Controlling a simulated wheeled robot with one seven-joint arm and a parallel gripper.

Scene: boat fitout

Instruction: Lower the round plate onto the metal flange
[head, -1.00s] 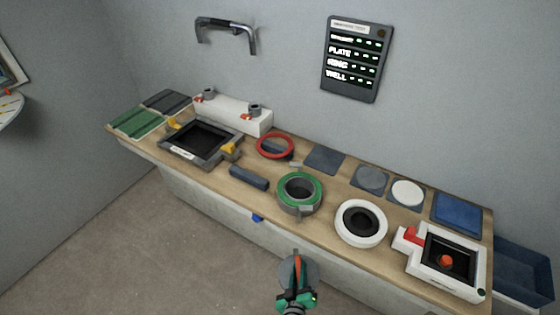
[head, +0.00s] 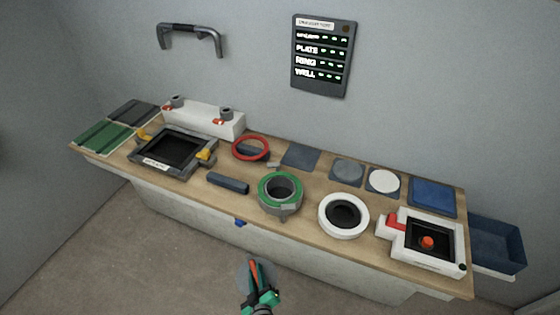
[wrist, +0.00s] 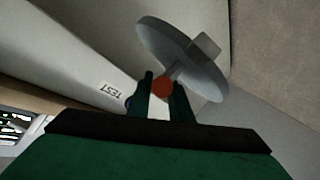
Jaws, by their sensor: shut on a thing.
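My gripper (head: 257,284) is low in the head view, in front of the bench's front edge and apart from the bench. In the wrist view my gripper (wrist: 162,84) is shut on the orange grip of a grey round plate (wrist: 160,42). The plate is tilted in that view, with a small block on its far face. It shows faintly in the head view (head: 243,273). A grey metal cylinder with a green ring on top, which looks like the metal flange (head: 280,206), stands on the bench behind my gripper. The plate is clear of it.
A white ring fixture (head: 331,228) and a white box with a red knob (head: 452,268) stand to the flange's right. A dark bar (head: 228,183) and a black-framed well (head: 150,170) lie left. A red ring (head: 236,156) is behind. Floor before the bench is clear.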

